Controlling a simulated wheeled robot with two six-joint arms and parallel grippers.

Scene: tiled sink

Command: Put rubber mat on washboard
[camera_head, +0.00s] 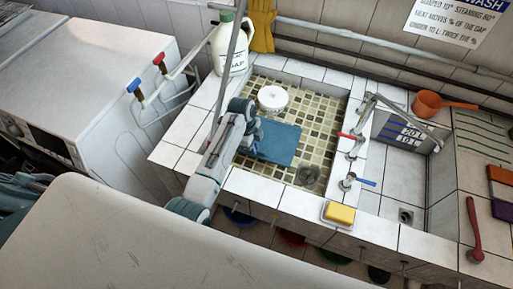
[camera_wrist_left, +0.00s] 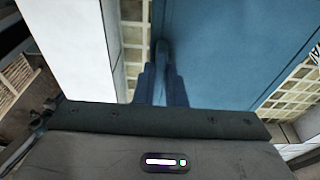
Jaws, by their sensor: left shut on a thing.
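The blue rubber mat (camera_head: 281,143) lies or hangs low over the tiled floor of the left basin; I cannot tell if it touches the tiles. My left gripper (camera_head: 256,136) is shut on its left edge. In the left wrist view, the gripper (camera_wrist_left: 160,75) has its fingers on the edge of the mat (camera_wrist_left: 230,45), which fills much of the upper right. A grooved surface with dark parallel lines (camera_head: 482,136), likely the washboard, is at the far right, beyond the second basin. My right gripper is not in view.
A white round object (camera_head: 272,98) and a drain (camera_head: 307,176) are in the left basin (camera_head: 250,182). Taps (camera_head: 352,140) stand between the basins. A yellow sponge (camera_head: 341,214), orange scoop (camera_head: 430,103), red brush (camera_head: 473,225) and white jug (camera_head: 230,50) are around the rims.

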